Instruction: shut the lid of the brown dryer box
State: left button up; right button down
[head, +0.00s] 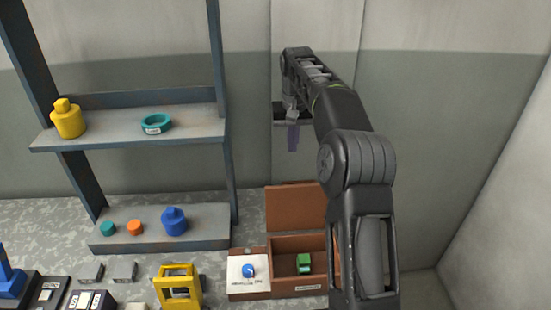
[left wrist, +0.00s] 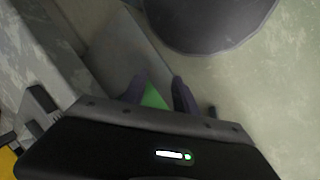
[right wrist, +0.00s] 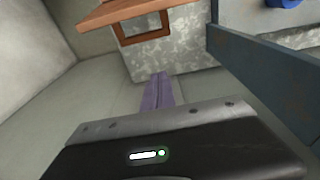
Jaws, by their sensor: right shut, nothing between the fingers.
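The brown dryer box (head: 285,290) stands on the bench in the head view. Its lid (head: 290,206) stands up open at the back edge. A green block (head: 304,263) lies inside. The box's lid and frame also show in the right wrist view (right wrist: 127,10). My right gripper (head: 293,140) is shut and empty, fingers down, above and behind the lid, apart from it; its purple fingers show in the right wrist view (right wrist: 157,92). My left gripper (left wrist: 158,94) shows only in its wrist view, fingers apart. A green patch shows between them; I cannot tell what it is.
A panel with a blue knob (head: 249,271) adjoins the box's left side. A yellow frame (head: 178,286) stands further left. A shelf rack (head: 130,135) holds a yellow bottle (head: 67,119), a teal ring (head: 157,122) and a blue bottle (head: 174,222). My right arm hides the box's right end.

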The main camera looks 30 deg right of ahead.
jog(key=shift+r, duration=0.2)
notch_tip(320, 180, down, 9)
jog(key=s+a, duration=0.1)
jog(key=s, duration=0.1)
jog(key=shift+s, duration=0.15)
dwell(0.7)
jog(key=shift+a+f, duration=0.1)
